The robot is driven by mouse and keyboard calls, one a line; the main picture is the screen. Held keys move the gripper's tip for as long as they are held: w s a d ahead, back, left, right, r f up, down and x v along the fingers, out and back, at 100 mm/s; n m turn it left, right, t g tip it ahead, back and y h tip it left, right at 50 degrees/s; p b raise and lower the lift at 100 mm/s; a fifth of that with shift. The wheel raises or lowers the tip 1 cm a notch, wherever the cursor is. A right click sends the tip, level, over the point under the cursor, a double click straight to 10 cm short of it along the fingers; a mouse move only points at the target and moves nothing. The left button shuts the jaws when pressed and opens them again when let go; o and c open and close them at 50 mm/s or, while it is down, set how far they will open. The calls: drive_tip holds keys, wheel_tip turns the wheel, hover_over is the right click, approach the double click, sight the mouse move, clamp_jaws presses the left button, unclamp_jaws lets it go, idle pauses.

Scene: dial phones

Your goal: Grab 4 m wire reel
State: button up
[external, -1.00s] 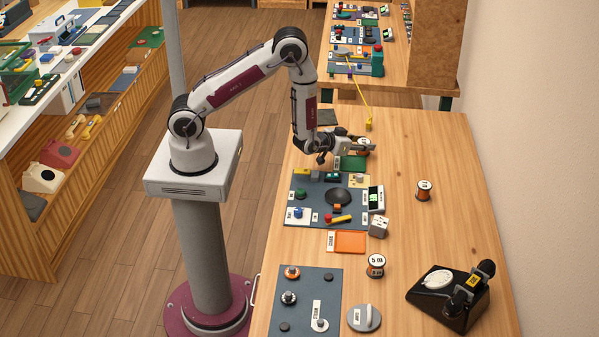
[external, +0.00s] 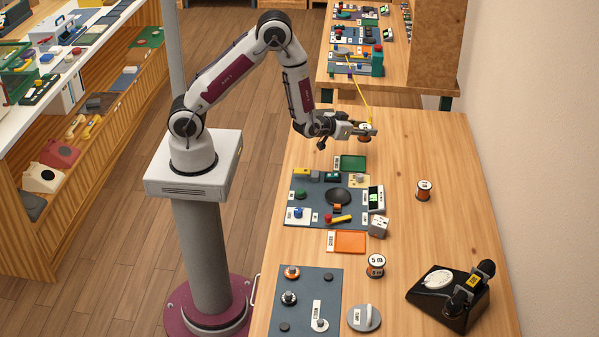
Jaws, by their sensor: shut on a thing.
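My gripper (external: 367,131) is shut on a small wire reel (external: 364,138) with a white top and a dark orange-brown winding. It holds the reel above the far end of the wooden table; the fingers hide part of it and I cannot read its label. A second reel (external: 424,190), white-topped with a dark and orange body, stands on the right part of the table; its label is too small to read surely. A third reel (external: 376,265), marked "5 m", stands nearer the front.
A green tray (external: 352,163) lies below and left of my gripper.

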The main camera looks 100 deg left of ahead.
sight(365, 127)
drive_tip(key=shift+r, duration=1.9)
